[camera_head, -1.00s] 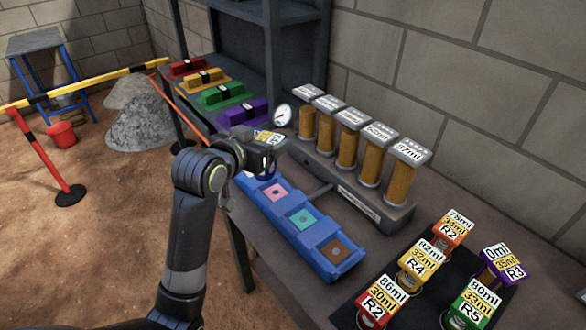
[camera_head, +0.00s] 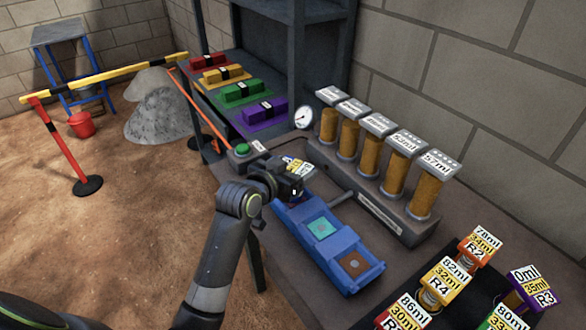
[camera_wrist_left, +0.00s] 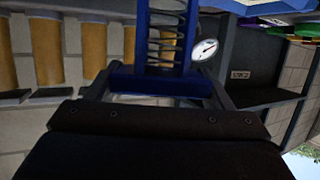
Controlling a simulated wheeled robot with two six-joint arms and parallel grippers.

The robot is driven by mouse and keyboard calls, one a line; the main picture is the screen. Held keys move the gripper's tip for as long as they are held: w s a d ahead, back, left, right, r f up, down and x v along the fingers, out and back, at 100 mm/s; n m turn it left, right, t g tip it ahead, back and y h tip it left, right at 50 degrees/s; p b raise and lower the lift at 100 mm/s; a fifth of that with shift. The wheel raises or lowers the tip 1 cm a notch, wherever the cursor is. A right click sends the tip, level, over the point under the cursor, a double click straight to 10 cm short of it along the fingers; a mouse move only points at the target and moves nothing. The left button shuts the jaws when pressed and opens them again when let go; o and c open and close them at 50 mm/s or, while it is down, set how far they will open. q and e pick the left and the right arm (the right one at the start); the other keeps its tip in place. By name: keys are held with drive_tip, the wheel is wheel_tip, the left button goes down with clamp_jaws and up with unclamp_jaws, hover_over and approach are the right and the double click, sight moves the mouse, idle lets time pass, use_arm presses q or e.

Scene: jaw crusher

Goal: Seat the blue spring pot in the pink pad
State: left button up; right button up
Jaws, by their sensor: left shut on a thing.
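My left gripper (camera_head: 290,188) is shut on the blue spring pot and holds it over the far part of a long blue tray (camera_head: 335,280). In the left wrist view the blue spring pot (camera_wrist_left: 160,82) shows blue plates and a coiled spring between the jaws. In the head view mostly its white and yellow label (camera_head: 299,166) shows behind the gripper. The pink pad is hidden behind my gripper and wrist. Whether the pot touches it cannot be told. A teal pad (camera_head: 321,228) and a brown pad (camera_head: 354,264) lie nearer in the tray. My right gripper is not in view.
A rack of several brown cylinders (camera_head: 394,172) with a round gauge (camera_head: 304,117) stands right of the tray. Several labelled spring pots (camera_head: 443,282) stand at the lower right. A green button (camera_head: 241,150) and coloured blocks (camera_head: 241,93) are farther back.

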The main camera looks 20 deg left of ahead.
use_arm(q)
drive_tip(key=shift+f, duration=0.15)
drive_tip(key=o, duration=1.1)
drive_tip(key=v, duration=1.2)
drive_tip(key=shift+b, duration=0.3)
